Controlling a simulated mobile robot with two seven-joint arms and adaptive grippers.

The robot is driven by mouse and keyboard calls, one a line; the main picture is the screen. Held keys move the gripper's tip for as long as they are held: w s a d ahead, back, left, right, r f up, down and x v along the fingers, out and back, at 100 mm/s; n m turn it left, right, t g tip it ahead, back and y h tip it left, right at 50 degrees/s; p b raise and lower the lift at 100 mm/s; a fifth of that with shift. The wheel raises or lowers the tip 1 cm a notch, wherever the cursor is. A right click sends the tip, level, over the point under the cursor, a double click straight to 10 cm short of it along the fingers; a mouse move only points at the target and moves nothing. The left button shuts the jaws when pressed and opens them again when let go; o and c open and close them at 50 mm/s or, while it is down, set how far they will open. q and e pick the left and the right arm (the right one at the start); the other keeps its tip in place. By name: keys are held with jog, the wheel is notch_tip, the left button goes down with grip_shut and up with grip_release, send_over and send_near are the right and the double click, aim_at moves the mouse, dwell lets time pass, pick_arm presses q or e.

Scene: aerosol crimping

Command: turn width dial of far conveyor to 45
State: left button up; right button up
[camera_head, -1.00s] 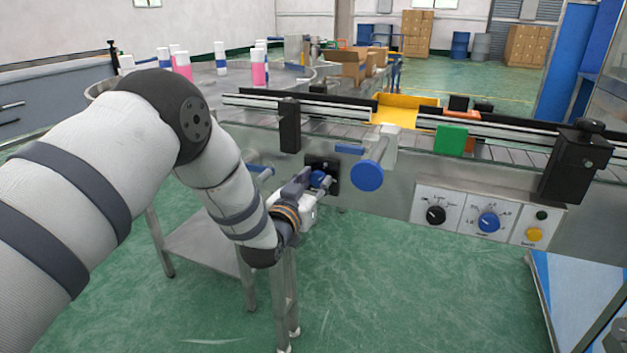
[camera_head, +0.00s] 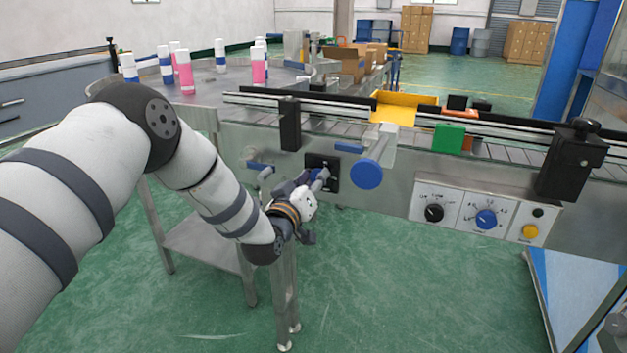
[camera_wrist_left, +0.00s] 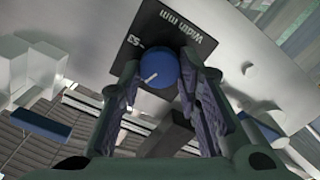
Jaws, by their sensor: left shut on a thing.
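The width dial is a blue knob (camera_head: 317,174) on a black plate (camera_head: 333,165) on the conveyor's front side. In the left wrist view the knob (camera_wrist_left: 158,69) has a white pointer line and sits between the two fingers. The black plate there (camera_wrist_left: 172,28) carries the words "Width mm" and a small number beside a tick, seen turned and hard to read for certain. My left gripper (camera_head: 314,181) is shut on the knob; its fingers (camera_wrist_left: 158,78) lie on both sides of it. My right gripper is not in view.
A larger blue knob (camera_head: 367,174) projects just right of the dial. A control panel (camera_head: 474,212) with black, blue and yellow knobs is farther right. Guide rails run along the conveyor top. Bottles (camera_head: 185,70) stand on the table at the back left.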

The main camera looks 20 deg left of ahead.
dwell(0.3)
pick_arm(q)
jog(key=o, duration=1.1)
jog(key=shift+o, duration=0.2)
jog(key=s, duration=1.2)
